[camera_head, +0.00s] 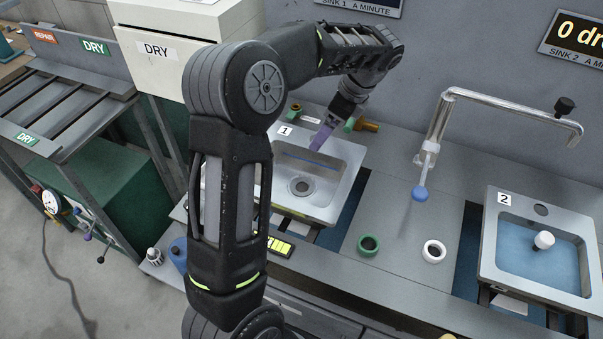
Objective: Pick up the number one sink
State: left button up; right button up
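The number one sink is a grey metal basin (342,188) with a "1" label at its back left corner and a round drain in its floor. It sits in the counter left of centre, and my arm hides its left side. My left gripper (321,138) points down at the sink's back edge, with its purple fingers over the rim area. I cannot tell whether the fingers touch the sink or how far apart they are. My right gripper is not in view.
Brass and green fittings (368,126) stand behind the sink. A faucet with a blue tip (420,194), a green ring (368,245) and a white ring (433,251) are to its right. Sink 2 (489,245) holds water and a white plug. A DRY rack (60,112) stands left.

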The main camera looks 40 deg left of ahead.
pick_arm(q)
jog(key=shift+f, duration=0.15)
jog(key=p+x, duration=0.1)
jog(key=x, duration=0.3)
jog(key=shift+s+f+p, duration=0.1)
jog(key=shift+s+p, duration=0.05)
jog(key=shift+p, duration=0.15)
jog(key=shift+a+f, duration=0.1)
jog(key=shift+f, duration=0.35)
jog(key=shift+f, duration=0.25)
dwell(0.5)
jog(key=shift+c, duration=0.5)
grip_shut()
dwell(0.5)
jog(key=shift+r, duration=0.1)
